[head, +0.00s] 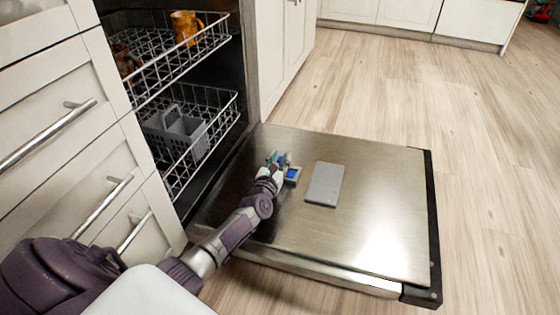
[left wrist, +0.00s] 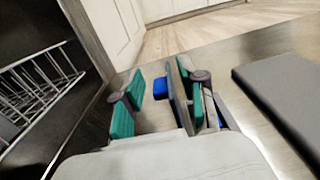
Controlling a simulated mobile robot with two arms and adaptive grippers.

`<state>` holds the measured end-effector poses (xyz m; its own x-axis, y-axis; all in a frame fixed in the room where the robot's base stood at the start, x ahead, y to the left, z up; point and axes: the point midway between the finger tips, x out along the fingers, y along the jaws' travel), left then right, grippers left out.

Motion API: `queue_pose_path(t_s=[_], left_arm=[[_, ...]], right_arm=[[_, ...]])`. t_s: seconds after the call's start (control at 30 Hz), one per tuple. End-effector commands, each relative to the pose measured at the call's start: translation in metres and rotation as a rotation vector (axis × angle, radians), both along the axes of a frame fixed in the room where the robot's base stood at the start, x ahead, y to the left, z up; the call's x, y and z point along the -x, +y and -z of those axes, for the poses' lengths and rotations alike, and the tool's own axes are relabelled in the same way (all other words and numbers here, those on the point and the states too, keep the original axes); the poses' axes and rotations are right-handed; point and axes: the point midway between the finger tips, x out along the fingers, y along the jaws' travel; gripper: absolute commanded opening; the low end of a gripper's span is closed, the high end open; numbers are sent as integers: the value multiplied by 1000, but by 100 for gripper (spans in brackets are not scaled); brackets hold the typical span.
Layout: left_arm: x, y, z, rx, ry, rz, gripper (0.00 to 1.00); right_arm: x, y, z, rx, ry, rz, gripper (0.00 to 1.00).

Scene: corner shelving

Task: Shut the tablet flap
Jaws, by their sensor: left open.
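The dishwasher door lies folded down, and a small grey tablet compartment (head: 293,175) with a blue tablet (head: 291,173) in it is set on its inner face. The tablet also shows in the left wrist view (left wrist: 160,88). A thin grey panel, which looks like the tablet flap (left wrist: 177,98), stands up beside the blue tablet. My left gripper (head: 278,160) is open at the compartment, its teal-padded fingers on either side. The flap is between them, close to the right-hand finger; I cannot tell whether they touch. My right gripper is out of view.
A flat grey block (head: 324,185) lies on the dishwasher door (head: 385,215) right of the compartment. The lower rack (head: 212,130) holds a grey basket (head: 175,133); the upper rack (head: 165,70) holds an orange mug (head: 186,27). Drawers (head: 70,120) stand left; the floor right is clear.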

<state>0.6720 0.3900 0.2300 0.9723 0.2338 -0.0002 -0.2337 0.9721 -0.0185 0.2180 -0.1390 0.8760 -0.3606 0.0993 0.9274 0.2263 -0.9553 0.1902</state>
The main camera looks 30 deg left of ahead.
Motion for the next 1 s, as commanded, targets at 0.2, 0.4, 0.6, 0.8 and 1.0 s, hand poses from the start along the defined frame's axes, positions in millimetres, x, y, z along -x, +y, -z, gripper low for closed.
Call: queue_pose_path(t_s=[0.2, 0.4, 0.6, 0.8, 1.0], left_arm=[[0, 0, 0, -1, 0, 0, 34], [0, 0, 0, -1, 0, 0, 1], [0, 0, 0, -2, 0, 0, 0], [0, 0, 0, -6, 1, 0, 0], [0, 0, 0, -15, 4, -1, 0]], right_arm=[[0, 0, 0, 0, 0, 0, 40], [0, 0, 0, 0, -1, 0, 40], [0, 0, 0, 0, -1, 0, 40], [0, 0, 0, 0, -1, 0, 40], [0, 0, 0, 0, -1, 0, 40]])
